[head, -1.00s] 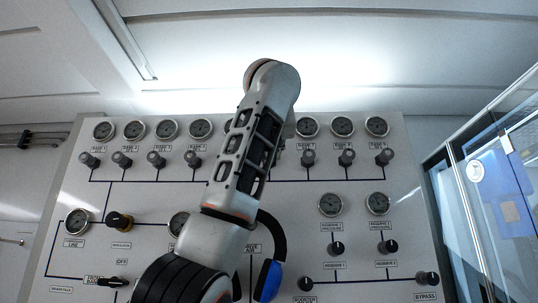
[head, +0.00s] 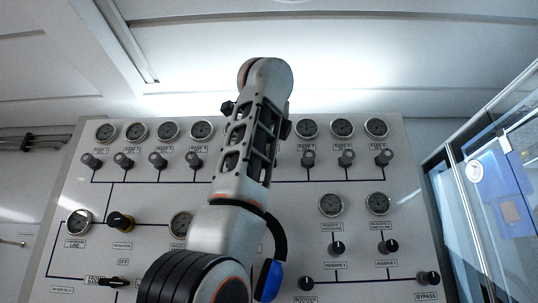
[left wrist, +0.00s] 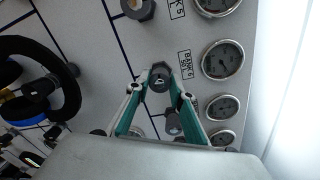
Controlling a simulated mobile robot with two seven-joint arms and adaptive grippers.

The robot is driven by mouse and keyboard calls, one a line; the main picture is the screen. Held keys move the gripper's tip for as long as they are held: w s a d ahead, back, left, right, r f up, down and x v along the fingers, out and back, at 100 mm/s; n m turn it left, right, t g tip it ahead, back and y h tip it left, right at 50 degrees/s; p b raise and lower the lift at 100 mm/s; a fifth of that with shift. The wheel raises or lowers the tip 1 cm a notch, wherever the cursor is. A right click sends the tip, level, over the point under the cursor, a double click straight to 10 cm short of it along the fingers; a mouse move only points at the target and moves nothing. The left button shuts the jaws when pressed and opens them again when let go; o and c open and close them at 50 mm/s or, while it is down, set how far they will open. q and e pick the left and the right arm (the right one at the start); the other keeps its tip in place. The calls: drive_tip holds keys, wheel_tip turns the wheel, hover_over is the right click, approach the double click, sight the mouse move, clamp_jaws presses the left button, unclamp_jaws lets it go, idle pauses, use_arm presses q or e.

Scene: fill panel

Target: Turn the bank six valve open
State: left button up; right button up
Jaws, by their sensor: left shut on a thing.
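The bank six valve (left wrist: 160,80) is a dark grey knob on the pale panel, beside the BANK 6 label and a round gauge (left wrist: 222,60) in the left wrist view. My left gripper (left wrist: 160,77) has its two green-sided fingers closed on this knob, one on each side. How far the knob is turned is not clear. In the head view my left arm hides the valve and the gripper. My right gripper is in neither view.
Similar knobs sit close by, including the bank five valve (left wrist: 140,8) and another knob (left wrist: 173,122). A glass-fronted cabinet (head: 500,190) stands at right.

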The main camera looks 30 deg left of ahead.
use_arm(q)
drive_tip(key=shift+w+f+n+t+p, duration=0.1)
drive_tip(key=shift+n+t+p, duration=0.05)
drive_tip(key=shift+n, duration=3.1)
drive_tip(key=shift+s+f+n+t+p, duration=0.1)
drive_tip(key=shift+f+n+t+p, duration=0.1)
drive_tip(key=shift+n, duration=3.1)
drive_tip(key=shift+w+f+n+t+p, duration=0.1)
drive_tip(key=shift+n+t+p, duration=0.05)
drive_tip(key=shift+n, duration=3.1)
drive_tip(key=o, duration=1.1)
drive_tip(key=shift+r, duration=0.1)
